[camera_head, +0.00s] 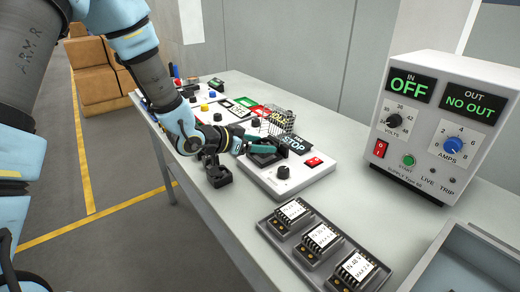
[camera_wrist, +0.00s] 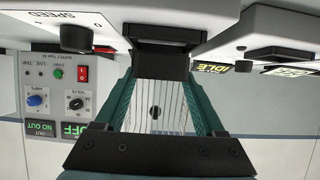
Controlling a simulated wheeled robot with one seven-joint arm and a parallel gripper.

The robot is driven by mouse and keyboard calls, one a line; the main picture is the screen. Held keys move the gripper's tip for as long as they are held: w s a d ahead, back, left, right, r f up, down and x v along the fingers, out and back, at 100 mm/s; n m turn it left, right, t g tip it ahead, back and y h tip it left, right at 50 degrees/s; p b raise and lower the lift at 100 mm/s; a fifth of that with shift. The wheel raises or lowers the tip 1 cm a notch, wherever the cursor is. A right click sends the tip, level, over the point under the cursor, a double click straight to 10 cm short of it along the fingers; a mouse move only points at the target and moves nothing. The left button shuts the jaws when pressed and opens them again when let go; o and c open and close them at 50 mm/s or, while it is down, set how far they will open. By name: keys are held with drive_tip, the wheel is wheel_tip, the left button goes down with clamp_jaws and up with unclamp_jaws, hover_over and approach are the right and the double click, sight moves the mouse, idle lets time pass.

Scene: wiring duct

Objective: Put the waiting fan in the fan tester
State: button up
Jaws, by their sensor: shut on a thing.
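My gripper (camera_head: 262,149) has green fingers and is low over a white box (camera_head: 318,174) with a black knob, a red switch and a STOP sign. In the wrist view my gripper (camera_wrist: 160,72) is shut on a dark block (camera_wrist: 164,65) at its fingertips. I cannot tell for sure that this block is the fan, or whether it touches the box. Pale thin bars (camera_wrist: 156,108) show between the fingers. A wire cage (camera_head: 281,120) stands just behind the gripper. No label on view clearly names the fan tester.
A supply unit (camera_head: 440,125) reading OFF and NO OUT stands at the right. A dark tray (camera_head: 300,262) with three labelled black units lies at the front. An open grey bin (camera_head: 455,265) is at front right. More control boxes (camera_head: 215,97) line the bench's far end.

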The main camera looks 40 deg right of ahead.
drive_tip(key=shift+f, duration=1)
drive_tip(key=shift+f, duration=0.15)
drive_tip(key=o, duration=1.4)
drive_tip(key=shift+c, duration=0.2)
drive_tip(key=shift+r, duration=0.2)
drive_tip(key=b+v, duration=0.2)
drive_tip(key=v, duration=1)
drive_tip(key=shift+w, duration=0.15)
